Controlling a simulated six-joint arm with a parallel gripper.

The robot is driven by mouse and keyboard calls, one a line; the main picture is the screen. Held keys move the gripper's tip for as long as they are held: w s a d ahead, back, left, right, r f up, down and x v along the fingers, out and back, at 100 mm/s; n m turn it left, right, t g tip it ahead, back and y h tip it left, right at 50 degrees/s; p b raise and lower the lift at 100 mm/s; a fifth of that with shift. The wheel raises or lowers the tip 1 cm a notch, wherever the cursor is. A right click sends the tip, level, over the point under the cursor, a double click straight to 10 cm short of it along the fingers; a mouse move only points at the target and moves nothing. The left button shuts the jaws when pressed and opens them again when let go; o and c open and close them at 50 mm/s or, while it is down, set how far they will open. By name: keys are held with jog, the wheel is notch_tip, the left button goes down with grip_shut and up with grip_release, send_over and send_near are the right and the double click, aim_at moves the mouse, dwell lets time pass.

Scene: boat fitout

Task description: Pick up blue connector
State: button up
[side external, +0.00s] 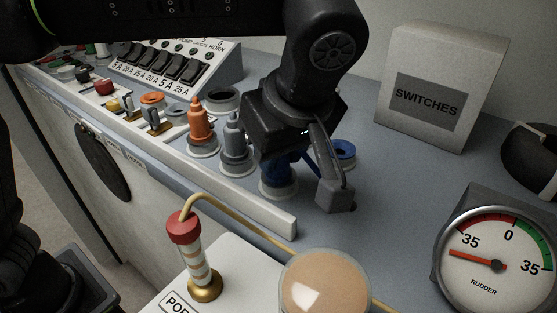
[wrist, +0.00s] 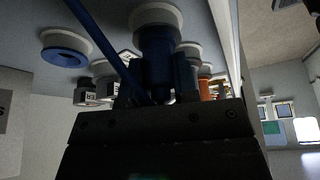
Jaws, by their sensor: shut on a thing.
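The blue connector (side external: 275,180) stands upright at a white collar on the blue-grey console top, right of the grey connector. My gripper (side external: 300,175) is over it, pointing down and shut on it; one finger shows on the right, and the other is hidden. The wrist view also shows the blue connector (wrist: 157,62) between the jaws, close to its white collar (wrist: 156,15). I cannot tell whether it is lifted at all. A thin blue strip (wrist: 95,40) runs diagonally beside it.
A blue-ringed socket (side external: 344,150) lies just right of my gripper. Grey (side external: 236,140) and orange (side external: 200,122) connectors stand close on the left. A SWITCHES box (side external: 440,85) and a rudder gauge (side external: 495,250) stand right. A red-capped tube (side external: 185,250) is in front.

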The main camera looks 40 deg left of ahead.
jog(key=shift+r, duration=0.1)
jog(key=shift+c, duration=0.3)
notch_tip(320, 180, up, 4)
jog(key=w+a+r, duration=0.2)
jog(key=a+r, duration=0.4)
jog(key=a, duration=0.5)
jog(key=shift+w+a+r, duration=0.15)
jog(key=shift+a+r, duration=0.1)
jog(key=shift+r, duration=0.15)
jog(key=w+d+f+m+h, duration=0.2)
jog(key=w+d+m+h, duration=0.2)
jog(key=d+m, duration=0.7)
jog(key=w+d+f+m+h, duration=0.2)
jog(key=w+d+m+h, duration=0.25)
jog(key=m, duration=1.15)
jog(key=shift+y, duration=0.25)
jog(key=shift+s+f, duration=0.2)
jog(key=shift+f, duration=1.4)
jog(key=shift+s+f, duration=0.2)
jog(key=shift+f, duration=1.35)
jog(key=shift+f, duration=0.2)
